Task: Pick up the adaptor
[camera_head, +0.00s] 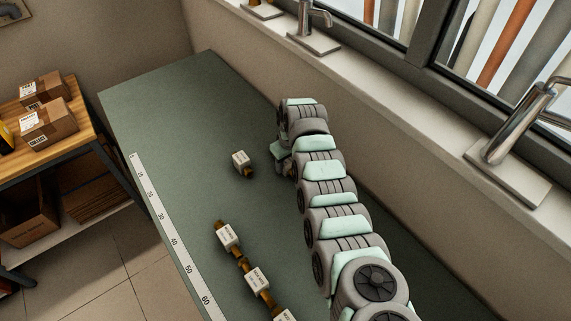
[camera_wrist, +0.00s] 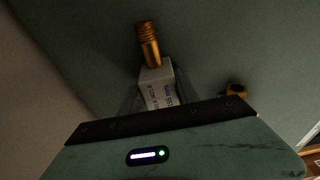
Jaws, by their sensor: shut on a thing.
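In the wrist view, my gripper (camera_wrist: 152,82) is shut on a brass fitting (camera_wrist: 150,42) with a threaded end and a pale printed block (camera_wrist: 157,88). I take this for the adaptor, but I cannot read the label. The fitting sits between the fingers, its brass end pointing away from the gripper. In the head view, my gripper (camera_head: 281,158) is at the far end of the arm, low over the green bench (camera_head: 190,95). My arm hides the held fitting there. I cannot tell whether it touches the bench.
Another labelled brass fitting (camera_head: 241,160) stands left of my gripper; a brass piece (camera_wrist: 237,90) shows right in the wrist view. More labelled fittings (camera_head: 228,237) line the near bench beside a ruler strip (camera_head: 170,229). A wall and window sill (camera_head: 400,95) run along the right. The far bench is clear.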

